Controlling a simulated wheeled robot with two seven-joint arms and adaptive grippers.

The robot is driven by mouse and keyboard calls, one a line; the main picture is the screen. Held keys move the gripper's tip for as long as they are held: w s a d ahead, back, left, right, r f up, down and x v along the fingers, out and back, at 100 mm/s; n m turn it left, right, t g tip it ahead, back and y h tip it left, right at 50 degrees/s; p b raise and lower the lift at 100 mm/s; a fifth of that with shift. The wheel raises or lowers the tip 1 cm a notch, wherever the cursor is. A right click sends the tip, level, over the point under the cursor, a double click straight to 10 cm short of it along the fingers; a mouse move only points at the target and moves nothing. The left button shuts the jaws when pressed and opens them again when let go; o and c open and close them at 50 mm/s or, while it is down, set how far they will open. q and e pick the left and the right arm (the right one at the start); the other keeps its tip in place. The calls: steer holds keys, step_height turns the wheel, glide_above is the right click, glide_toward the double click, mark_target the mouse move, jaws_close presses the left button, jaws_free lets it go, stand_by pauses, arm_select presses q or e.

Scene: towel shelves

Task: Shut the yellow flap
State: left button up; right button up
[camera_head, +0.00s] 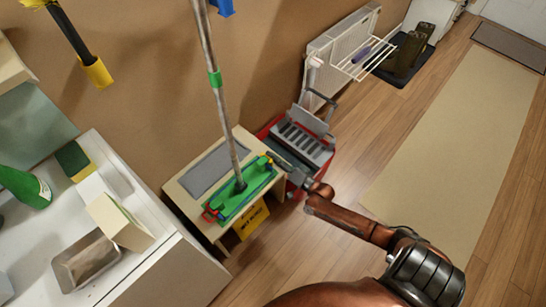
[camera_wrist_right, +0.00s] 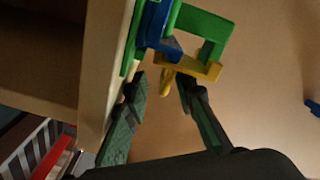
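A green flat mop head (camera_head: 240,195) lies on the small shelf table, with its pole rising from it. The yellow flap (camera_wrist_right: 192,67) is at the mop head's end nearest my right gripper, beside a blue part and a green bracket (camera_wrist_right: 208,28) in the wrist view. It sticks out past the table edge; how far it is swung I cannot tell. My right gripper (camera_wrist_right: 162,82) is open, with the flap's small yellow tab (camera_wrist_right: 167,84) between or just beyond its fingertips. Contact is unclear. In the head view the right gripper (camera_head: 274,159) hides part of that end. My left gripper is not in view.
A red mop bucket with a grey wringer (camera_head: 304,140) stands close to my right gripper. A yellow sign (camera_head: 250,219) is under the table. A white counter (camera_head: 160,262) with a metal tray and sponge is at left.

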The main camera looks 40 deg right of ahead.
steer(key=shift+s, duration=0.15)
steer(key=s+d, duration=0.1)
steer(key=s, duration=1)
steer(key=shift+s, duration=0.35)
